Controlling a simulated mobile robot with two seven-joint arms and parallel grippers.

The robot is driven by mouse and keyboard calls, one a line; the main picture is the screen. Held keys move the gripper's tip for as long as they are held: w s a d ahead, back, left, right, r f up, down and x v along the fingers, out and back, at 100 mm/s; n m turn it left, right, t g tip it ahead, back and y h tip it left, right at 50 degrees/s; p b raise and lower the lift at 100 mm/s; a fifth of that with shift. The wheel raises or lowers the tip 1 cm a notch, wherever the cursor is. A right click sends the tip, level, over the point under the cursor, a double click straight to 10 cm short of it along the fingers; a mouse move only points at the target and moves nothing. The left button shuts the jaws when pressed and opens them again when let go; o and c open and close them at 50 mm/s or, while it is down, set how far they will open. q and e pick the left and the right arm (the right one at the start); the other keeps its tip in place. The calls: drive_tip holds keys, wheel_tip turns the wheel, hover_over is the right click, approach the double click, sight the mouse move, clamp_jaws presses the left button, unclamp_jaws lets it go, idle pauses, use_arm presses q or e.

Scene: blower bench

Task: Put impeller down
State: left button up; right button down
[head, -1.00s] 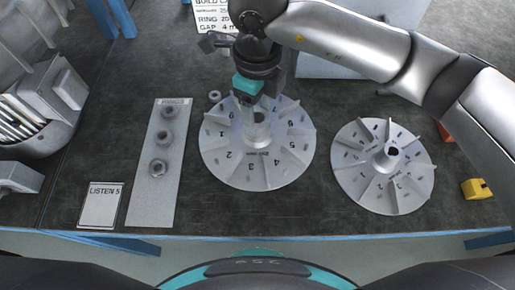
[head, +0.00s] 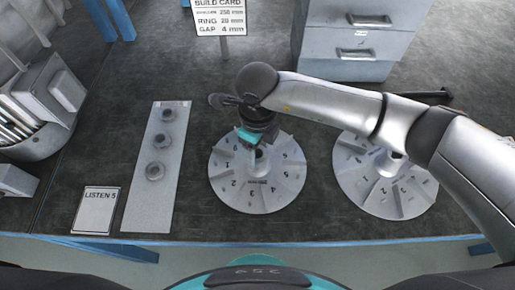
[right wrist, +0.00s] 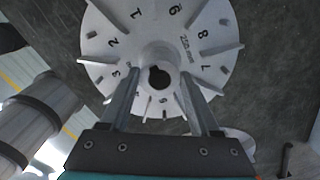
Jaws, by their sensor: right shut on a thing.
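A pale grey finned impeller (head: 232,188) with numbered sectors is at the middle of the bench. My right gripper (head: 257,150) comes down over its central hub. In the right wrist view the two fingers (right wrist: 162,95) close on either side of the hub, and the impeller disc (right wrist: 120,45) fills the upper middle. The disc looks flat, low over the bench; I cannot tell whether its underside touches the surface. A second similar impeller (head: 390,198) lies to the right, partly hidden by my right arm. My left gripper is out of view.
A grey strip with several rings (head: 150,200) and a "LISTEN 5" card (head: 96,208) lie left. A build card (head: 220,18) stands at the back, a drawer cabinet (head: 350,50) at back right. Dark bench (head: 300,222) is bare near the front edge.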

drive_tip(key=shift+f+b, duration=0.25)
drive_tip(key=shift+b, duration=0.1)
drive_tip(key=shift+c, duration=0.6)
unclamp_jaws()
drive_tip(key=shift+r, duration=0.25)
wheel_tip(320, 180, up, 12)
drive_tip(key=p, duration=0.2)
drive_tip(key=shift+s, duration=0.1)
